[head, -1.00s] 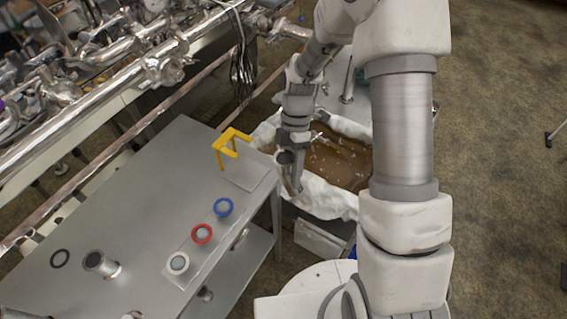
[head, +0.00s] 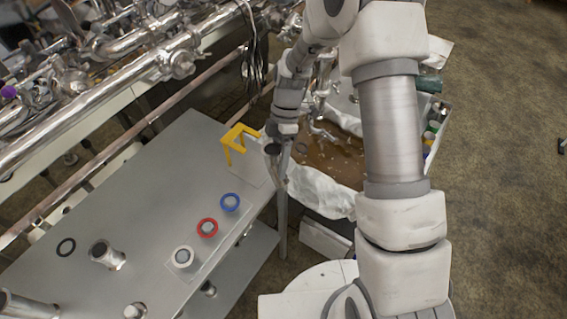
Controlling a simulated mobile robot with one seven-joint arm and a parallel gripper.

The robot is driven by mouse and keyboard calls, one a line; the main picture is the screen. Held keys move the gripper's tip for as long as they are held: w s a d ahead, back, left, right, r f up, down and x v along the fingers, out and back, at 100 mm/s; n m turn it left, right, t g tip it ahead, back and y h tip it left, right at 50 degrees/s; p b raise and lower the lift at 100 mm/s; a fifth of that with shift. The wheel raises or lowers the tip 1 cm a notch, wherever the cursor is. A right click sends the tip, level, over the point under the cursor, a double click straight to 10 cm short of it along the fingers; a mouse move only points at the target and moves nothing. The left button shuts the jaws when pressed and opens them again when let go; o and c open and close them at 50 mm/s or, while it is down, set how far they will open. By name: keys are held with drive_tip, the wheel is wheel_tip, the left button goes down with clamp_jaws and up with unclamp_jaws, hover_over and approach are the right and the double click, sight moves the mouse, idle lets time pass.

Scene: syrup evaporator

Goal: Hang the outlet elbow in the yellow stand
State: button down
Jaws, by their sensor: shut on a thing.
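The yellow stand (head: 238,133) is a forked bracket on a pale base plate (head: 246,176), at the far right corner of the steel table. My gripper (head: 276,172) points down just right of the stand, near the table's right edge, and appears apart from it. It is shut on a small metal piece, seemingly the outlet elbow (head: 271,150), with a dark round end showing. Most of that piece is hidden by the gripper or too small to make out.
Blue (head: 230,202), red (head: 207,227) and white (head: 183,256) rings stand on a strip on the table (head: 150,190). A black ring (head: 66,246) and a metal fitting (head: 106,254) lie left. A white-lined bin (head: 322,194) with brown contents stands right. Pipework (head: 120,95) runs behind.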

drive_tip(key=shift+w+a+f, duration=0.15)
drive_tip(key=shift+w+a, duration=0.05)
drive_tip(key=shift+a, duration=0.05)
drive_tip(key=shift+w+a, duration=0.1)
drive_tip(key=shift+a, duration=0.05)
drive_tip(key=shift+w+a+f, duration=0.15)
drive_tip(key=shift+w+a, duration=0.3)
drive_tip(key=shift+a, duration=0.05)
drive_tip(key=shift+w+a+b, duration=0.2)
drive_tip(key=shift+b, duration=0.2)
drive_tip(key=shift+w+a, duration=0.2)
idle(0.6)
drive_tip(key=shift+w+a, duration=0.75)
drive_tip(key=shift+a, duration=0.25)
drive_tip(key=shift+w+a+b, duration=0.15)
drive_tip(key=shift+a+b, duration=0.05)
drive_tip(key=shift+b, duration=0.1)
drive_tip(key=shift+w+a, duration=0.65)
drive_tip(key=shift+a, duration=0.2)
drive_tip(key=shift+w+a, duration=0.65)
drive_tip(key=shift+a, duration=0.2)
